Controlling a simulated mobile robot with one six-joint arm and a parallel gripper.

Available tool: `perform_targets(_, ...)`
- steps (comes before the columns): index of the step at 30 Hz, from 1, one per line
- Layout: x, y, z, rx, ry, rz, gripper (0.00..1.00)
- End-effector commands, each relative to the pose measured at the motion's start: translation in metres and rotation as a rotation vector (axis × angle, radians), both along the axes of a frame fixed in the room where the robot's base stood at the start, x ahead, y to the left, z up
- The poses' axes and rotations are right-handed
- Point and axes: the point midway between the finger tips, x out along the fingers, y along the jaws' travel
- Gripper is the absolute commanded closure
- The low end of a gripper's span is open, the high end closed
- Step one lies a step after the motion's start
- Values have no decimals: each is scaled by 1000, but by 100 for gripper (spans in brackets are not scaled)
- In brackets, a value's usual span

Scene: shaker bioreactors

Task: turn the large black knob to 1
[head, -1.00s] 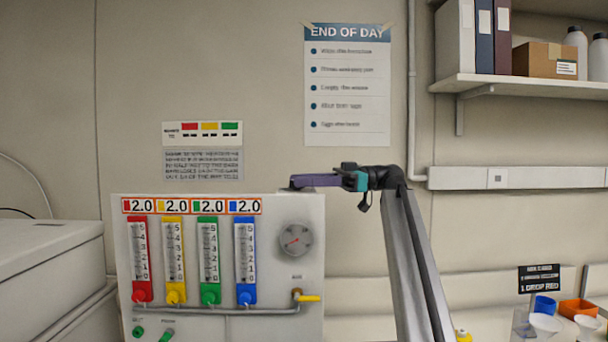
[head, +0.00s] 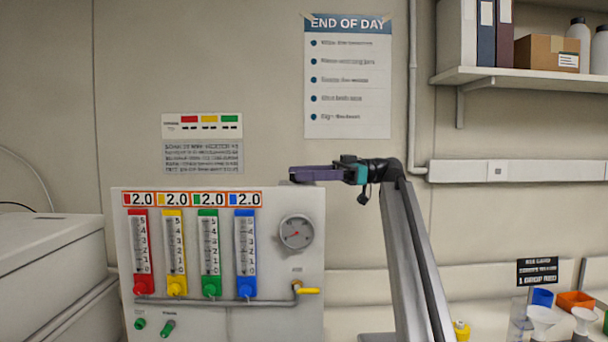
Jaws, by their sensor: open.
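I see no large black knob in the head view. A pale panel (head: 262,214) stands at the lower left, with red, yellow, green and blue flow meters, each under a label reading 2.0. It also has a round gauge (head: 297,232) and two small green-tipped controls (head: 155,327) at its lower left. My gripper (head: 303,174), with purple fingers, is open, level and pointing left. In the picture it lies just above the panel's top right edge. I see it from the side, so its depth to the panel is hard to tell.
A yellow-handled valve (head: 307,290) sits at the panel's right. A pale box-shaped machine (head: 50,250) stands at left. At right are a shelf (head: 520,75) with binders and a carton, and a bench with funnels (head: 543,318), an orange bin (head: 575,300) and a blue cup (head: 542,298).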

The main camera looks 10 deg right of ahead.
Motion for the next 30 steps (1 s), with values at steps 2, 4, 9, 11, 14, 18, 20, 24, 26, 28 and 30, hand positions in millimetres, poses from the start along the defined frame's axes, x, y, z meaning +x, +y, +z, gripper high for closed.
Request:
perform_targets(2, 0, -1, 0, 0, 0, 0, 52)
perform_targets(4, 0, -2, 1, 0, 0, 0, 52)
perform_targets(9, 1, -10, 2, 0, 1, 0, 52)
perform_targets(11, 1, -14, 2, 0, 1, 0, 52)
perform_targets(14, 1, -22, 3, 0, 1, -1, 52)
perform_targets(18, 2, -35, 4, 0, 1, -1, 52)
perform_targets(20, 2, -40, 3, 0, 1, -1, 52)
perform_targets(24, 2, -51, 4, 1, 0, -1, 52)
perform_targets(26, 3, -55, 4, 1, 0, -1, 52)
perform_targets(28, 3, -61, 3, 1, 1, -1, 52)
perform_targets(30, 3, -65, 3, 0, 1, -1, 52)
